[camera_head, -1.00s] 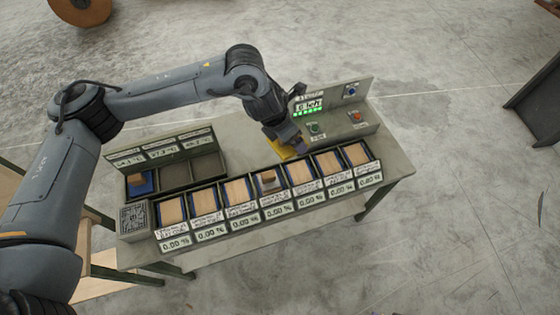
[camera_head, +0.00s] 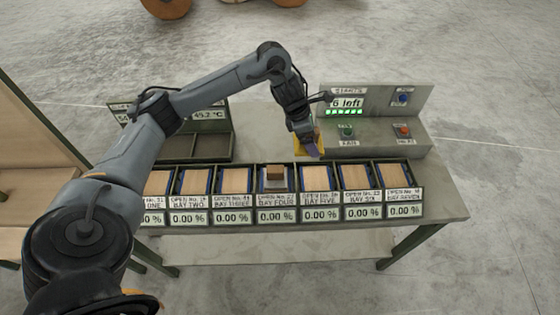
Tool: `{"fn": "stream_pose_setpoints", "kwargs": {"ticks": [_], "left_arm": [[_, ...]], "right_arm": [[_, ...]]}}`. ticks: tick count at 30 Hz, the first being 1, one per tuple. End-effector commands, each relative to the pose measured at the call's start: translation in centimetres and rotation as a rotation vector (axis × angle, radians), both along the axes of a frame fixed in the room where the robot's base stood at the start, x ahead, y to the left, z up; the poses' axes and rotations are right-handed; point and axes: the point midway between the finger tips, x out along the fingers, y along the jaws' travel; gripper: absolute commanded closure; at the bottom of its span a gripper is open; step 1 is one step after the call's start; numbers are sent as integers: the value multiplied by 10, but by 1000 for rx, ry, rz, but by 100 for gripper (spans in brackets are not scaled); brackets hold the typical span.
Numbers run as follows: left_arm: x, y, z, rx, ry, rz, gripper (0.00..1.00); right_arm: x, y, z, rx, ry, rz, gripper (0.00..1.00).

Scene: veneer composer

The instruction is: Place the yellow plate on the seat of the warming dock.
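The yellow plate (camera_head: 299,147) is on the bench behind the row of bays, just left of the control box, mostly covered by my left gripper. My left gripper (camera_head: 311,150) points down at it, with a purplish fingertip against or just over it. I cannot tell whether the fingers are closed on it. The likely warming dock (camera_head: 228,128) is the tray at the back left with temperature readouts, one showing 45.2 °C. Two of its dark compartments look empty; my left arm hides its left part. My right gripper is not in view.
The control box (camera_head: 372,135) with buttons and a "6 left" display stands at the back right. Bare bench lies between dock and gripper.

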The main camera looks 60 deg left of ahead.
Motion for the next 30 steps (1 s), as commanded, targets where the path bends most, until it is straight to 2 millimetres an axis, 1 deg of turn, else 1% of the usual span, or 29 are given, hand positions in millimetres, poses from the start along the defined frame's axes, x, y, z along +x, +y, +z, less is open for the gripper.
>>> {"fn": "stream_pose_setpoints", "kwargs": {"ticks": [1, 3, 7, 10, 14, 21, 25, 30], "left_arm": [[-6, 5, -18, 3, 4, 7, 43], [-10, 7, -28, 2, 3, 8, 43], [-14, 12, -41, 1, 0, 10, 43], [-14, 22, -51, 0, 1, 13, 43], [-14, 45, -65, 0, 0, 15, 43], [-13, 92, -93, -2, 0, 14, 43], [-12, 110, -103, -1, -2, 13, 43], [-12, 122, -109, -1, -3, 10, 43]], "right_arm": [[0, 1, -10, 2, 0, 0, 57], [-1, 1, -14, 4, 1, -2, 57], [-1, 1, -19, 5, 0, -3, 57], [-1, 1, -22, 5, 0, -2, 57], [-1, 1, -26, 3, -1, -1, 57], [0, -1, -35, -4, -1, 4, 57], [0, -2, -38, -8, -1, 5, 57], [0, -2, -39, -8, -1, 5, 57]]}}
